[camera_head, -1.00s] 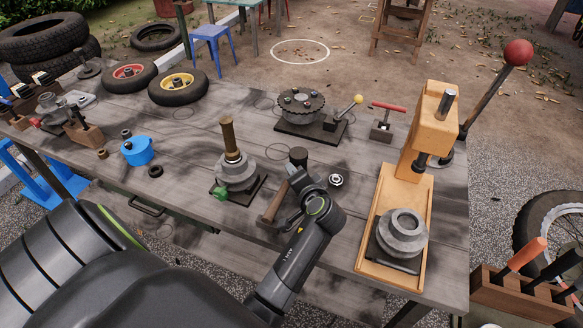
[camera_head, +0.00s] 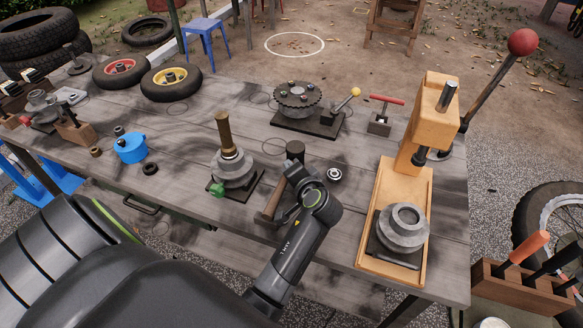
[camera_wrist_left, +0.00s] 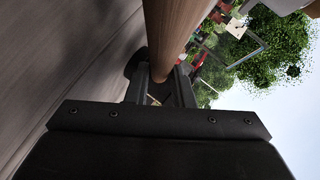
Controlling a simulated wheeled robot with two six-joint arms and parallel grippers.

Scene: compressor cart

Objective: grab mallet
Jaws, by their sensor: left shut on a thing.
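The mallet has a dark cylindrical head (camera_head: 295,150) and a brown wooden handle (camera_head: 269,207), near the front edge of the workbench in the head view. My left gripper (camera_head: 296,175) is at the mallet, partly hidden by its own wrist. In the left wrist view the wooden handle (camera_wrist_left: 172,35) runs down between the two fingers (camera_wrist_left: 160,88), which are shut on it. A dark shape beside the fingers may be the mallet head. I cannot tell whether the mallet touches the bench. My right gripper is not in view.
A flanged part with a brass post (camera_head: 232,165) stands left of the mallet. A small bearing (camera_head: 334,174) lies to its right, then the wooden press (camera_head: 365,262). A disc fixture (camera_head: 300,118) sits behind. Bare bench lies between them.

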